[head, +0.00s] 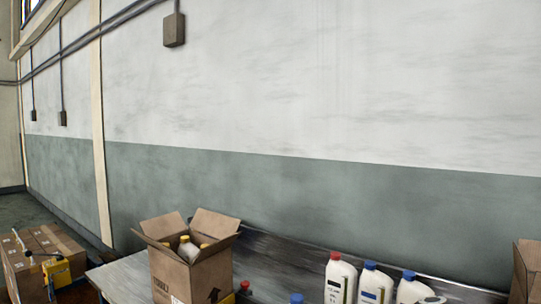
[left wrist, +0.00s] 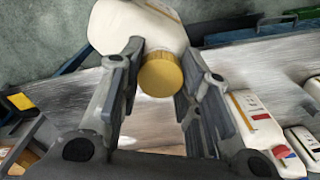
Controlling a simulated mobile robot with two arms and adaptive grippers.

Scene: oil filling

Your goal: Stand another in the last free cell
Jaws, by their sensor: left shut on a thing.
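My left gripper (left wrist: 162,55) is shut on a white bottle (left wrist: 130,28) with a yellow cap (left wrist: 161,75), in the left wrist view. The fingers lie on both sides around the cap and neck. The head view does not clearly show this gripper. An open cardboard box (head: 176,275) stands on the bench in the head view, its flaps spread. White bottles with yellow caps (head: 184,239) show inside it. The cells and the box floor are hidden by the walls and flaps. My right gripper is in neither view.
On the metal bench (head: 125,278), a red-capped bottle (head: 340,280) and blue-capped bottles (head: 374,284) stand right of the box. Another carton (head: 527,275) is at the right edge. A closed carton (head: 42,258) lies at lower left. A wall runs behind the bench.

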